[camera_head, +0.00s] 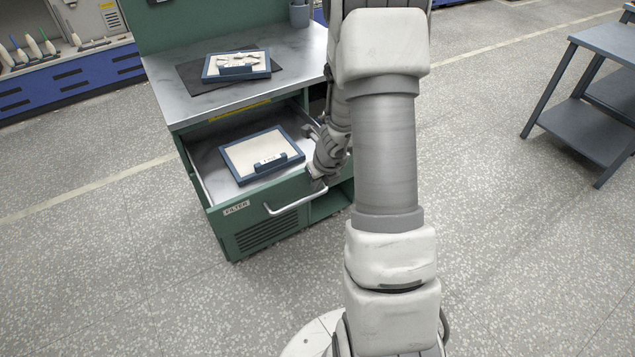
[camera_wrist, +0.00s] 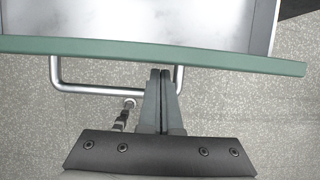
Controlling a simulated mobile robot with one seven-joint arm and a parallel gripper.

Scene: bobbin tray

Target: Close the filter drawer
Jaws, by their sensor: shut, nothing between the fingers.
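The filter drawer (camera_head: 222,214) is pulled out of the green cabinet, with a "FILTER" label on its front and a blue-rimmed tray (camera_head: 242,180) inside. Its silver bar handle (camera_head: 285,207) sticks out from the front. In the wrist view, the drawer's green front edge (camera_wrist: 120,47) crosses the top and the handle (camera_wrist: 80,88) shows below it. My gripper (camera_wrist: 160,72) is shut and empty, its tips close to the drawer front near the right end of the handle. I cannot tell whether they touch. In the head view my arm partly hides the drawer's right side.
The steel worktop (camera_head: 185,105) above holds a dark mat (camera_head: 190,82) with another blue-rimmed tray (camera_head: 210,70). A grey cup (camera_head: 299,15) stands at the back. A grey shelf table (camera_head: 605,40) stands at the right. The floor before the cabinet is clear.

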